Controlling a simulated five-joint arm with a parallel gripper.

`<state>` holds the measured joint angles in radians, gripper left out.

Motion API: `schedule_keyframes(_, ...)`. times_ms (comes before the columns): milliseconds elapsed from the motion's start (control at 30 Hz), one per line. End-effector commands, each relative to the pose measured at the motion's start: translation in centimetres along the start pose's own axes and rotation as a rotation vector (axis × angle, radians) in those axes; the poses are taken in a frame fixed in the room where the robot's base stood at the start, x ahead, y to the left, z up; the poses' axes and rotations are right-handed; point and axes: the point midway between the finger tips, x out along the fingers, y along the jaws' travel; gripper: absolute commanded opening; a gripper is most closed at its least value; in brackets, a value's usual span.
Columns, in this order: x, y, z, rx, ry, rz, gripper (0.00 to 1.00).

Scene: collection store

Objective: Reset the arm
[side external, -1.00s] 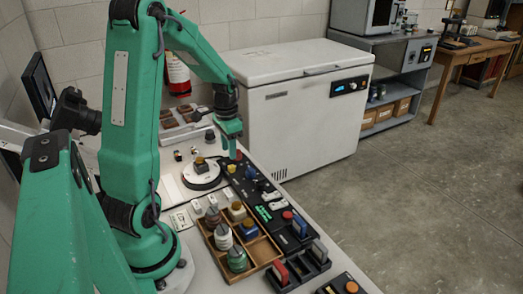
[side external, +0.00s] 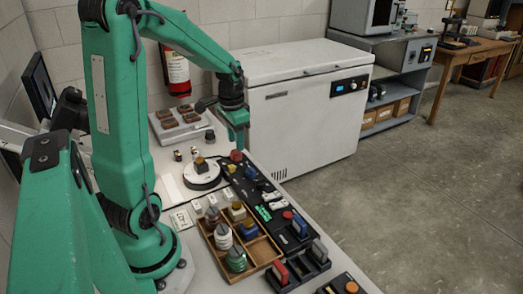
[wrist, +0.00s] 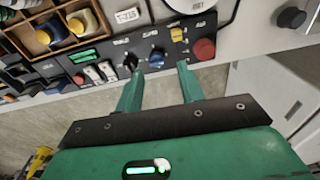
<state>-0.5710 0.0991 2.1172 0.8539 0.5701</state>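My green gripper (side external: 238,143) hangs above the far end of the black control panel (side external: 268,205) in the side view. In the wrist view its two fingers (wrist: 158,85) stand apart with nothing between them. Beyond the fingertips the panel carries a black knob (wrist: 130,62), a blue knob (wrist: 156,57), a yellow switch (wrist: 178,34) and a red knob (wrist: 204,49). The gripper appears clear of all of them. The red knob also shows below the gripper in the side view (side external: 236,156).
A wooden compartment tray (side external: 262,262) holds several spools or jars beside the panel. A round white dial plate (side external: 201,174) stands to the gripper's left, with a grey tray of brown blocks (side external: 181,122) behind. A white chest freezer (side external: 305,110) stands close beyond the table.

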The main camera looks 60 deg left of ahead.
Motion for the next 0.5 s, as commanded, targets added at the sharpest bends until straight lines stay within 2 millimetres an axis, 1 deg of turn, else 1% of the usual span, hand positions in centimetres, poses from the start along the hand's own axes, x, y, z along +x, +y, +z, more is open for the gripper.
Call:
schedule_keyframes(33,-1.0,1.1,-0.1,0.006,0.02,-0.01,0.38)
schedule_keyframes(200,-3.8,4.6,0.0,0.006,0.08,-0.031,0.38)
schedule_keyframes(367,-6.0,7.7,0.5,0.005,0.141,-0.041,0.38)
schedule_keyframes(500,-7.7,10.3,1.4,0.004,0.195,-0.043,0.38)
